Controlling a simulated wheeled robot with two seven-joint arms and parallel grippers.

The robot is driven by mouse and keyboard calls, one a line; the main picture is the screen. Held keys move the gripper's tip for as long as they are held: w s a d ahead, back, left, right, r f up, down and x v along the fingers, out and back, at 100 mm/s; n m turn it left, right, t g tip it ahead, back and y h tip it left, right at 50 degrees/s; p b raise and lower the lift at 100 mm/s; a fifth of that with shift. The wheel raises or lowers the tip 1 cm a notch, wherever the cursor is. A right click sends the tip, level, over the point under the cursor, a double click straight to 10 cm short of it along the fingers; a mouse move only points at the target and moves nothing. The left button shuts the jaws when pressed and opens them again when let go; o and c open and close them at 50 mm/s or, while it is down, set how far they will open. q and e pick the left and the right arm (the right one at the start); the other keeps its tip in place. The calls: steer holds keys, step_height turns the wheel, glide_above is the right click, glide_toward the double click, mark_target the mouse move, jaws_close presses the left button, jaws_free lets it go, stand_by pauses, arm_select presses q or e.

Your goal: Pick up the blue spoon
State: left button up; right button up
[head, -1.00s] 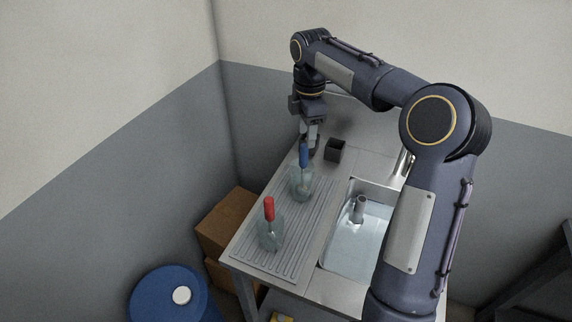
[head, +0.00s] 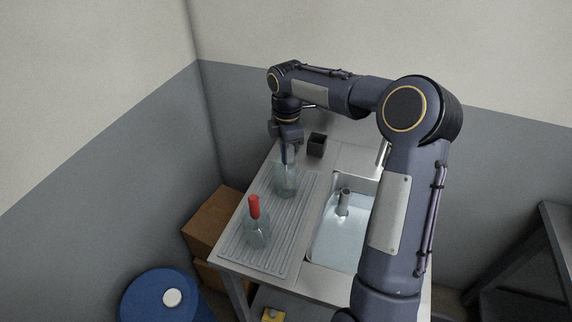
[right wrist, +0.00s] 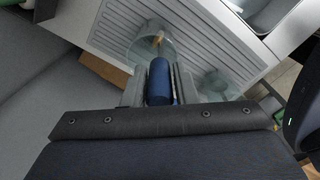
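The blue spoon (head: 283,154) stands handle up in the rear glass jar (head: 285,181) on the drainboard. My right gripper (head: 290,148) is at its handle, pointing down. In the right wrist view, the blue handle (right wrist: 159,82) lies between the two fingers of my right gripper (right wrist: 160,88). The fingers are close on both sides, but whether they press on it cannot be told. The spoon's lower end is hard to make out through the glass. My left gripper is not in view.
A red-handled utensil (head: 253,207) stands in a front glass jar (head: 257,233). A small dark cup (head: 316,146) is right of my right gripper. A sink (head: 340,231) is right of the drainboard (head: 277,263). Boxes (head: 219,220) and a blue drum (head: 150,305) stand left of the table.

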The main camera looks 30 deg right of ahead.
jaws_close()
steer(key=shift+r, duration=0.1)
